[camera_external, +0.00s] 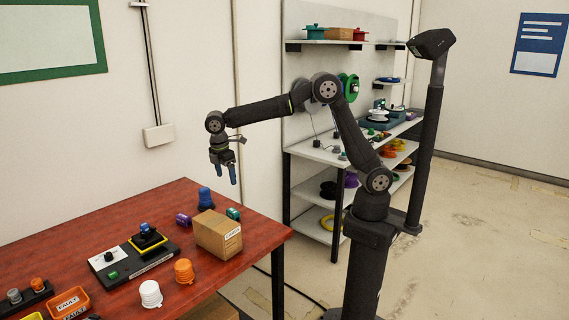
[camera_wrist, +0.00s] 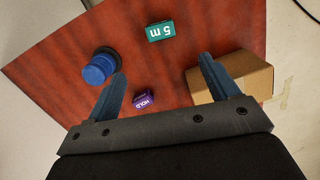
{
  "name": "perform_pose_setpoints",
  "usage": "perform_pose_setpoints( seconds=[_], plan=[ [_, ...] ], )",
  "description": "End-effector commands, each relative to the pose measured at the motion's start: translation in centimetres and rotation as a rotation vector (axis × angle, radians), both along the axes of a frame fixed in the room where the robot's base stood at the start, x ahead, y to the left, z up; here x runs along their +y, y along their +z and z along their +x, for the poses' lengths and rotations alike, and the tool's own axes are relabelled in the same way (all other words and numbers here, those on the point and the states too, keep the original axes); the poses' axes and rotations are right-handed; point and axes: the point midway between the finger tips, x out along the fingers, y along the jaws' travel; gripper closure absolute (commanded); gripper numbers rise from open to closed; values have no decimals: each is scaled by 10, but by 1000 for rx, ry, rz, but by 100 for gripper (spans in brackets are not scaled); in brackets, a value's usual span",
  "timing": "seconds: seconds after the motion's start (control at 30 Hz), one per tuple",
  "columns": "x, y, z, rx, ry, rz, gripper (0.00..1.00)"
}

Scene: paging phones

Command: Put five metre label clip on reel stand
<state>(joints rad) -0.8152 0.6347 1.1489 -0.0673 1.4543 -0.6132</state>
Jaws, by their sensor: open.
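The five metre label clip (camera_wrist: 161,31) is a teal block marked "5 m" in the wrist view, lying on the red table beyond my fingertips. It shows in the external view as a small teal block (camera_external: 233,213) behind the cardboard box. My gripper (camera_external: 222,172) hangs above the back of the table, fingers pointing down. In the wrist view my gripper (camera_wrist: 162,68) is open with nothing held between its fingers. Which item is the reel stand I cannot tell for sure; ribbed blue (camera_external: 205,198), white (camera_external: 150,293) and orange (camera_external: 184,271) pieces stand on the table.
A purple "HOLD" clip (camera_wrist: 144,100) lies near my left finger. A cardboard box (camera_external: 218,235) stands close to the teal clip. A black unit (camera_external: 134,263) with a yellow-edged block and trays (camera_external: 70,301) occupy the front left. Shelves (camera_external: 320,155) stand behind my arm.

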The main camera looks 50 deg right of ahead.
Motion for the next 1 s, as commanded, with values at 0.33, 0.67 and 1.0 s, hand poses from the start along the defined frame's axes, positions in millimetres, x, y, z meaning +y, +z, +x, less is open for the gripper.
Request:
perform_pose_setpoints(
  seconds=[0.33, 0.67, 1.0],
  plan=[
    [-18, -18, -6, -15, -2, 115, 20],
    [-19, -90, -6, -14, -2, 113, 20],
    [-19, -125, -6, -16, -2, 115, 20]
  ],
)
